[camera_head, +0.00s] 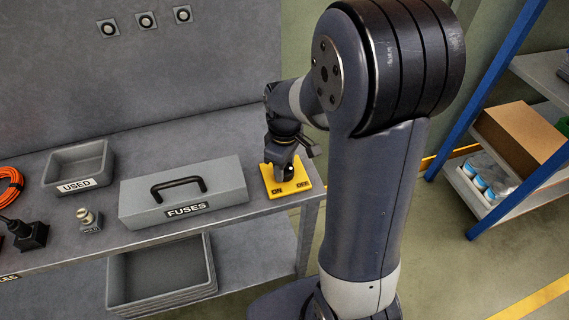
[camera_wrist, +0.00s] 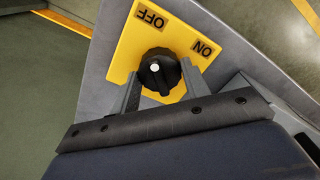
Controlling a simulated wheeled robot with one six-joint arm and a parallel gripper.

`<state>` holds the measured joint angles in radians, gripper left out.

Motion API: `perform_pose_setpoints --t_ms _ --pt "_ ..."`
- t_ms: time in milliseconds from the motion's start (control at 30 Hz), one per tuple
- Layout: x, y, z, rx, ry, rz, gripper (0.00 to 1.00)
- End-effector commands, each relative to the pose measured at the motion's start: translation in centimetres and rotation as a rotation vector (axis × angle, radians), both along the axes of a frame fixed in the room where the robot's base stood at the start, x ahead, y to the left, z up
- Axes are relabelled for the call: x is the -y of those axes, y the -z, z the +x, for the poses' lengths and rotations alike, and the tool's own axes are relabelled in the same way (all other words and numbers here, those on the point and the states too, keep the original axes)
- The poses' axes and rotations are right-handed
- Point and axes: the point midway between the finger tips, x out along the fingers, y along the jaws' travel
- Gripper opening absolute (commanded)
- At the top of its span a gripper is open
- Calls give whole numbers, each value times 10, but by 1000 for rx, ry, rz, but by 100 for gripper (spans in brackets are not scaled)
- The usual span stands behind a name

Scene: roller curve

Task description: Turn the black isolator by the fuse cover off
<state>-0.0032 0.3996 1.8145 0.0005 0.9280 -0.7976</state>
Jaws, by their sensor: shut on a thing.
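The black isolator is a round ribbed knob (camera_wrist: 158,72) with a white dot, on a yellow plate (camera_head: 305,185) at the bench's right end. The plate is marked ON at left and OFF at right in the head view; both words are upside down in the wrist view (camera_wrist: 125,45). My gripper (camera_head: 284,172) reaches down over the plate. In the wrist view its fingers (camera_wrist: 160,88) stand on both sides of the knob, shut on it. I cannot tell which word the knob points to. The grey fuse cover (camera_head: 225,182), marked FUSES with a black handle, is left of the plate.
A grey bin marked USED (camera_head: 78,163) and a small part (camera_head: 88,220) stand left of the fuse cover. A grey tray (camera_head: 160,275) is on the lower shelf. A blue-post rack (camera_head: 500,110) with a cardboard box (camera_head: 520,138) stands at right. My arm hides the floor between.

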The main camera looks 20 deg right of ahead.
Motion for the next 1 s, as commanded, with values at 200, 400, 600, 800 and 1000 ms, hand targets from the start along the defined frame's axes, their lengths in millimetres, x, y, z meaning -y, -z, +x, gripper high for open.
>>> perform_pose_setpoints --t_ms 200,400,600,800,1000 --pt "0 0 0 1 -2 -1 54" --pt "0 0 0 1 -1 -1 66" --pt "0 -1 0 1 0 0 66" --pt "0 -25 1 6 0 -1 66" --pt "0 -66 1 8 -1 -1 66"
